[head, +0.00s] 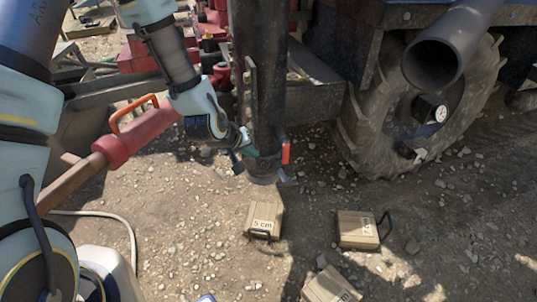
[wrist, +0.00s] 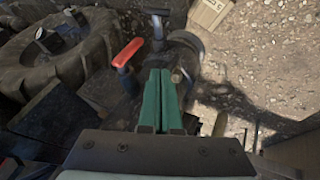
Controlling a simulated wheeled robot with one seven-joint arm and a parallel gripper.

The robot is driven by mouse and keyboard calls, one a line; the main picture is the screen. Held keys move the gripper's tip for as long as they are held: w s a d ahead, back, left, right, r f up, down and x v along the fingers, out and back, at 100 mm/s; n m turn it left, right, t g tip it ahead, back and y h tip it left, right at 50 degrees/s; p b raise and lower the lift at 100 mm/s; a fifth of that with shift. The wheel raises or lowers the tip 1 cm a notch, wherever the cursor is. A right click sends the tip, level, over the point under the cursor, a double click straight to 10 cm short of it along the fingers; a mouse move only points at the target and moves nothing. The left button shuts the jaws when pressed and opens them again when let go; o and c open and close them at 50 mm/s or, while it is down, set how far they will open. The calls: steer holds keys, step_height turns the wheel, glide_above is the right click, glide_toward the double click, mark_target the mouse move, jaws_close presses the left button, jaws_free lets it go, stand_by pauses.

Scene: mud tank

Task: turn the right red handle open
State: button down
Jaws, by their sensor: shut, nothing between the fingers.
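The right red handle (head: 286,152) stands roughly upright at the right side of the dark vertical pipe (head: 262,80), near its lower end. In the wrist view the red handle (wrist: 128,52) lies left of and beyond the fingertips, slanted. My gripper (head: 250,152) is left of the handle, at the pipe's lower front. Its green fingers (wrist: 161,75) are together with nothing between them. They look apart from the handle; whether they touch the pipe I cannot tell.
A dark lever (wrist: 158,25) stands just beyond the fingertips. A large tyre (head: 385,120) and an open pipe end (head: 435,60) are at the right. A red cylinder with an orange handle (head: 133,115) is at left. Wooden blocks (head: 265,220) (head: 357,229) lie on the gravel.

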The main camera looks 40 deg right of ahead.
mark_target(284, 151)
steer(key=d+f+p, duration=0.3)
steer(key=d+f, duration=0.5)
steer(key=d, duration=0.1)
steer(key=shift+w+d, duration=0.15)
steer(key=shift+d, duration=0.1)
stand_by(0.6)
steer(key=shift+f+h+b, duration=0.15)
steer(key=shift+h+b, duration=0.25)
steer(key=shift+b, duration=0.1)
